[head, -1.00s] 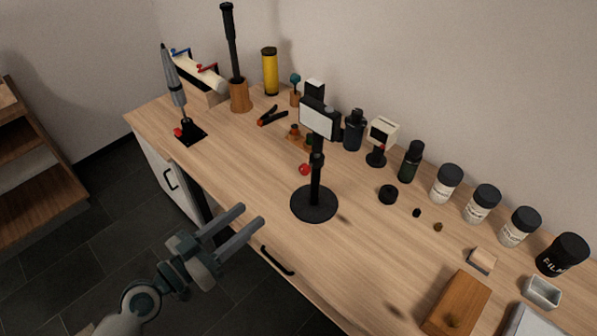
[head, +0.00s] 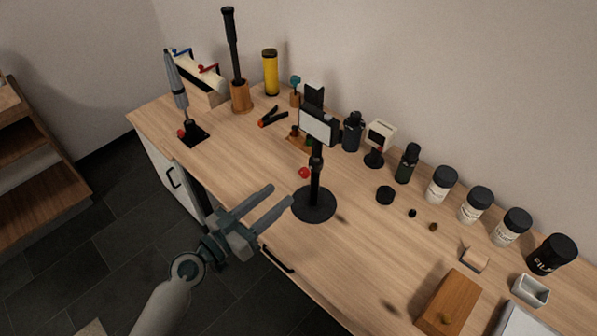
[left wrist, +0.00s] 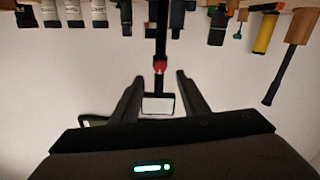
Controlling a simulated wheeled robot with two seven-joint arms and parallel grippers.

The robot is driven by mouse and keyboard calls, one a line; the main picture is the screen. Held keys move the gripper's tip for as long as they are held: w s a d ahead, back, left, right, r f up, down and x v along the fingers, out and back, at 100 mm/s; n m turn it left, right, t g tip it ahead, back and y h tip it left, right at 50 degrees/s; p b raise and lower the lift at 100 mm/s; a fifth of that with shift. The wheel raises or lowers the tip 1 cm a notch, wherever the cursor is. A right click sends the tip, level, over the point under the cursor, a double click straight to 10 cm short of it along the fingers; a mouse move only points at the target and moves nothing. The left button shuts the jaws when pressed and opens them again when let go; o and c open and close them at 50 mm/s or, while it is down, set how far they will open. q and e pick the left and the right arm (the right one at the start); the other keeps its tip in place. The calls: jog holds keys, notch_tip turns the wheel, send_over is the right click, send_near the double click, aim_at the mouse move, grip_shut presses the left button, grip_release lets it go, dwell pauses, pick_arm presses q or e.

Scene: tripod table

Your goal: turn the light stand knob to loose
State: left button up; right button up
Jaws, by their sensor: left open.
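The light stand (head: 316,183) stands upright on a round black base, with a pale rectangular light panel (head: 318,126) on top. Its red knob (head: 304,172) is on the left side of the black pole. My left gripper (head: 280,195) is open and empty, left of the stand and apart from it, with its fingers pointing toward the pole. In the left wrist view, which looks upside down, the red knob (left wrist: 159,66) and pole appear between the fingertips, beyond them. My right gripper is not in view.
A grey device on a black base (head: 194,134), with another red knob, stands at the table's left. Bottles and white jars (head: 441,184) line the wall. A wooden block (head: 449,302) lies at front right. The wooden table (head: 250,160) is clear left of the stand.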

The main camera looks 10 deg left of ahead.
aim_at(302, 176)
pick_arm(q)
jog(key=p+x, duration=0.3)
jog(key=x, duration=0.6)
jog(key=shift+s, duration=0.1)
grip_shut()
